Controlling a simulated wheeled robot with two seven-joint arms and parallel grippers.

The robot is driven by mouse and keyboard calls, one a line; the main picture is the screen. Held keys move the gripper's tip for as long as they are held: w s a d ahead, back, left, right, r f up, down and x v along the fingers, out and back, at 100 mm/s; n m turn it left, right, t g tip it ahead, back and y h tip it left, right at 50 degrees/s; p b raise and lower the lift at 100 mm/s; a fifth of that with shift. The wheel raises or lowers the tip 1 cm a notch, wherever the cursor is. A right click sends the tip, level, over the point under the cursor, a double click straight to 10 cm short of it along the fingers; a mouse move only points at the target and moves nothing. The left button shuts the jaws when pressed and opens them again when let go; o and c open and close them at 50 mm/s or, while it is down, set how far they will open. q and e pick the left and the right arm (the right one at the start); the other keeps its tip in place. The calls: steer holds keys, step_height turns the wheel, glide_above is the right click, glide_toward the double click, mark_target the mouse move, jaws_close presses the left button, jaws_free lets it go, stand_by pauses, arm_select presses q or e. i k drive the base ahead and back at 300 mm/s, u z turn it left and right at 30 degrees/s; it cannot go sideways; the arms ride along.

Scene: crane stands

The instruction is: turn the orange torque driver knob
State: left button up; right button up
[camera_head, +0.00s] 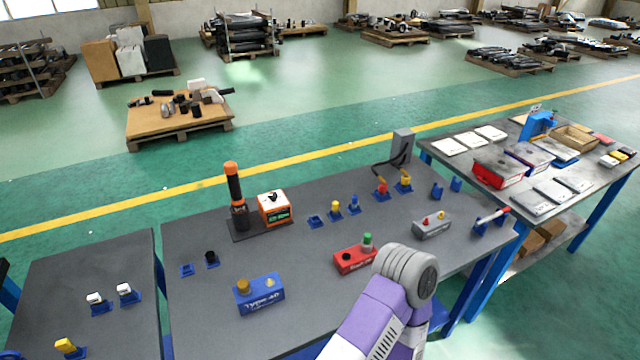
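An orange and white box (275,211) with a small green-lit display stands near the back left of the middle table, with a small dark knob (272,196) on its top. Left of it an orange and black driver (235,188) stands upright in a dark holder. Neither gripper shows. A purple and grey link of my arm rises from the bottom edge, right of centre, and is well apart from the box.
In front stand a blue Type 40 box (259,295) and a red box (355,260), with a grey box (431,228) to the right. Several small blue holders line the table's back. Bare tabletop lies between the orange box and the blue and red boxes.

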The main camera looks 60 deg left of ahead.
mark_target(272, 196)
steer(key=i, duration=0.5)
steer(key=u, duration=2.85)
